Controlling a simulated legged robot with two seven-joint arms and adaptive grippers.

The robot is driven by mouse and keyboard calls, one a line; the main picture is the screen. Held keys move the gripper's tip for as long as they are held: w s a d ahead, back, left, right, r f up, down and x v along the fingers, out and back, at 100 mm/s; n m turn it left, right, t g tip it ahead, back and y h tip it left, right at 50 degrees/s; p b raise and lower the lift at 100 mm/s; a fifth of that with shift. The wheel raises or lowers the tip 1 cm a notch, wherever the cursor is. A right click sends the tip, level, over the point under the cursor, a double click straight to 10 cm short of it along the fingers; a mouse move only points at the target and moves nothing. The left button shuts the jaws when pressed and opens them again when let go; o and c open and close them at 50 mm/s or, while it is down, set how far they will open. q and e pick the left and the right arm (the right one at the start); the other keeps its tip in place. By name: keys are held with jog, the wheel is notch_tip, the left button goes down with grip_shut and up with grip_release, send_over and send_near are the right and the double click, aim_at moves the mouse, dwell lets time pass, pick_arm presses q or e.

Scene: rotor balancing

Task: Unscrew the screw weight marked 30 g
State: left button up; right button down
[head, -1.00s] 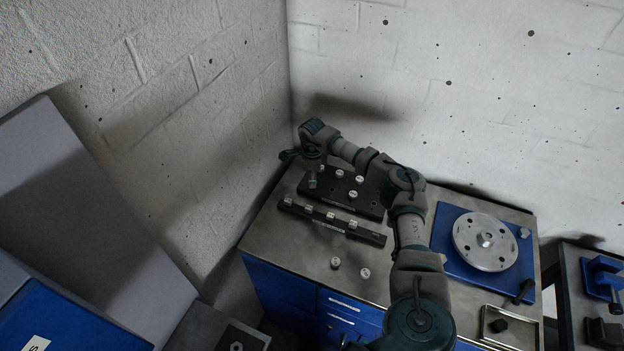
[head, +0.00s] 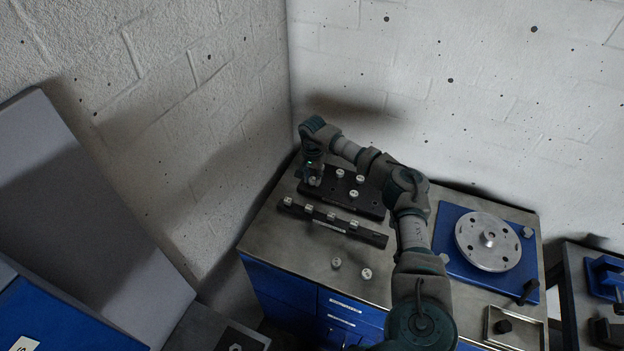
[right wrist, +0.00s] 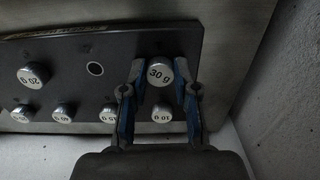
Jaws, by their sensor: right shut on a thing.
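The screw weight marked 30 g (right wrist: 159,72) is a pale round cap with dark lettering, standing at the end of a dark plate (right wrist: 110,52). My right gripper (right wrist: 160,82) is shut on it, with one blue-sided finger on each side of the cap. In the head view my right gripper (head: 313,179) points down at the left end of the dark plate (head: 358,200) and mostly hides that weight. Whether its thread is still in the plate cannot be told. My left gripper is out of view.
A dark bar (head: 372,236) with several weights lies in front. Two loose weights (head: 366,274) lie nearby. A rotor disc (head: 480,255) sits right; walls stand close behind.

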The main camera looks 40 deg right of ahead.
jog(key=n, duration=0.3)
jog(key=shift+f+n, duration=0.1)
jog(key=shift+n, duration=0.3)
jog(key=n, duration=0.2)
jog(key=shift+n+b, duration=0.35)
jog(key=shift+n, duration=0.05)
jog(key=shift+n, duration=1.1)
jog(key=n, duration=0.3)
jog(key=shift+b, duration=0.4)
jog(key=c, duration=0.8)
grip_release()
jog(key=shift+d, duration=0.1)
jog(key=shift+c, duration=0.6)
